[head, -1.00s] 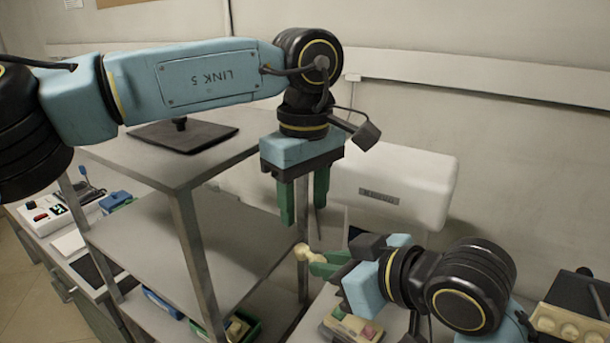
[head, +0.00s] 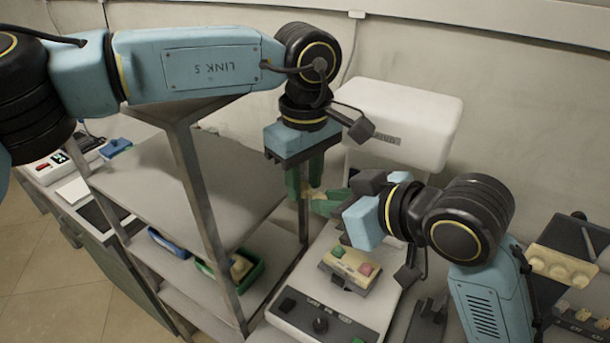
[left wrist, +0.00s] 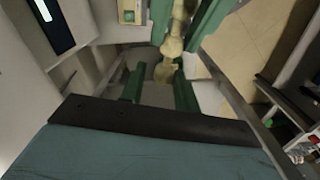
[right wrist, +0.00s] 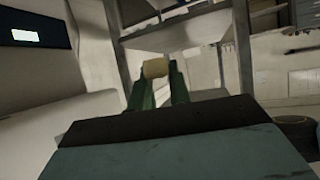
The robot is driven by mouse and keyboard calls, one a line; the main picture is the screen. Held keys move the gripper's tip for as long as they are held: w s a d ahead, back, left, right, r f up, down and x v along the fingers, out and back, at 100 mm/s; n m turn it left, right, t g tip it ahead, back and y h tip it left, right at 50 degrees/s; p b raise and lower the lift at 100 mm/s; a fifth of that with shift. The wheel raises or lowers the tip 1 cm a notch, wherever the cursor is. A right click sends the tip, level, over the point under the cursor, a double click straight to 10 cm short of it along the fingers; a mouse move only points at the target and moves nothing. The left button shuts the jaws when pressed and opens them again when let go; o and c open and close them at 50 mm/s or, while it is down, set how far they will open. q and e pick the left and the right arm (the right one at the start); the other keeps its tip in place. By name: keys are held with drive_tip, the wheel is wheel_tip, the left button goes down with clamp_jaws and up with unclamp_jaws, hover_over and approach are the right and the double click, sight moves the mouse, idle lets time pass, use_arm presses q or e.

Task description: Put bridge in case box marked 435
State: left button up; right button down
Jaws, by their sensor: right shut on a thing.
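A small cream piece, apparently the bridge (head: 316,194), is held in the fingertips of my right gripper (head: 322,205). It also shows between the right fingers in the right wrist view (right wrist: 155,68). My left gripper (head: 304,182) points down from above, with its fingers around the near end of the piece. In the left wrist view the cream piece (left wrist: 164,70) reaches between the left fingers (left wrist: 159,90), which stand apart with gaps beside it. A green box (head: 250,276) and a blue box (head: 160,240) sit on a lower shelf; no 435 mark is readable.
A metal rack (head: 190,185) stands at centre left, its upper shelf mostly bare. A grey-white machine (head: 375,308) with knobs and a tan block (head: 350,266) lies below my right gripper. Tan trays (head: 565,270) are at right.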

use_arm(q)
drive_tip(key=c, duration=0.5)
use_arm(e)
drive_tip(key=shift+s+a, duration=0.1)
use_arm(q)
drive_tip(key=shift+d, duration=0.1)
drive_tip(key=shift+c, duration=0.3)
use_arm(e)
drive_tip(key=c, duration=1.2)
unclamp_jaws()
drive_tip(key=shift+c, duration=0.2)
drive_tip(key=shift+o, duration=0.2)
